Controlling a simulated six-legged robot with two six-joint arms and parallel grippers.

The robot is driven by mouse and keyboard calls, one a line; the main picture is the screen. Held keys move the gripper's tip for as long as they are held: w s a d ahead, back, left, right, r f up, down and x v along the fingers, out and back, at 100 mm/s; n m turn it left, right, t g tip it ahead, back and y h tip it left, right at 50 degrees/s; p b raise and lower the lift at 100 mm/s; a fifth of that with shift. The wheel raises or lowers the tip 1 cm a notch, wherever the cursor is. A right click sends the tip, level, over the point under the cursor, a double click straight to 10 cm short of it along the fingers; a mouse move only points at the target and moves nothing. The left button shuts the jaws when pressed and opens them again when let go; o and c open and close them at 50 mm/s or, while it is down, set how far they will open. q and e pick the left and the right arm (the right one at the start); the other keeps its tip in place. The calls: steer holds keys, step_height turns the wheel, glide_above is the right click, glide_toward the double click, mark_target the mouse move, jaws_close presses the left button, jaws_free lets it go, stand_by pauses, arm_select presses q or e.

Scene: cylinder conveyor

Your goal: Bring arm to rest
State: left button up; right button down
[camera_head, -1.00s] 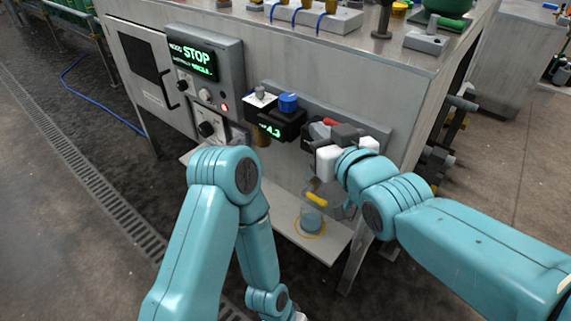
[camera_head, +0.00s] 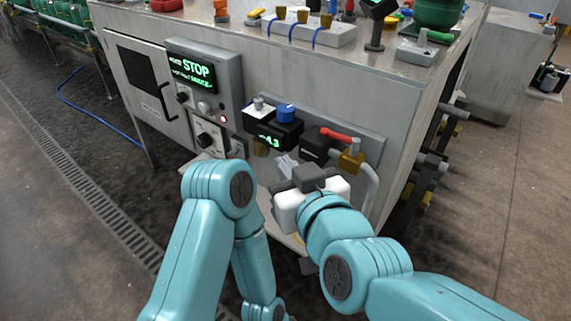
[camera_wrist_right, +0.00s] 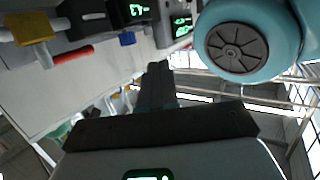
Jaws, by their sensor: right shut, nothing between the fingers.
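My right arm comes in from the right in the head view. Its white gripper (camera_head: 287,163) is in front of the cabinet's front face, below the small display box and to the left of the valve's hanging pipe. The grey fingers are shut with nothing between them; they also show together in the wrist view (camera_wrist_right: 157,84). My left arm is bent and hangs down at the lower middle of the head view; its gripper is out of the picture.
The steel cabinet (camera_head: 375,95) bears a STOP display panel (camera_head: 192,70), a box with a blue knob (camera_head: 286,112) reading 4.3, and a red-handled valve (camera_head: 342,136) with a brass part. Pipes (camera_head: 430,165) stick out at its right side. Open floor lies to the right.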

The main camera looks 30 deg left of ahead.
steer(key=shift+s, duration=0.15)
stand_by(0.4)
steer(key=w+d+f+m+h, duration=0.55)
steer(key=w+d+f, duration=0.8)
steer(key=f, duration=0.35)
steer(key=s+d+f+m+g+h, duration=0.1)
steer(key=d+f+h, duration=0.1)
steer(key=d+f, duration=0.5)
steer(key=s+d+f+m+g+h, duration=0.15)
steer(key=d+f, duration=0.35)
steer(key=f, duration=0.5)
steer(key=s+d+f+m+g, duration=0.2)
steer(key=s+d+f+g, duration=0.1)
steer(key=s+d+f, duration=0.65)
steer(key=s+a+f+m+g, duration=0.25)
steer(key=s+f, duration=0.25)
steer(key=s, duration=0.7)
step_height(320, 180, up, 28)
steer(key=p, duration=2.8)
steer(key=shift+d+g, duration=0.15)
steer(key=shift+g, duration=0.25)
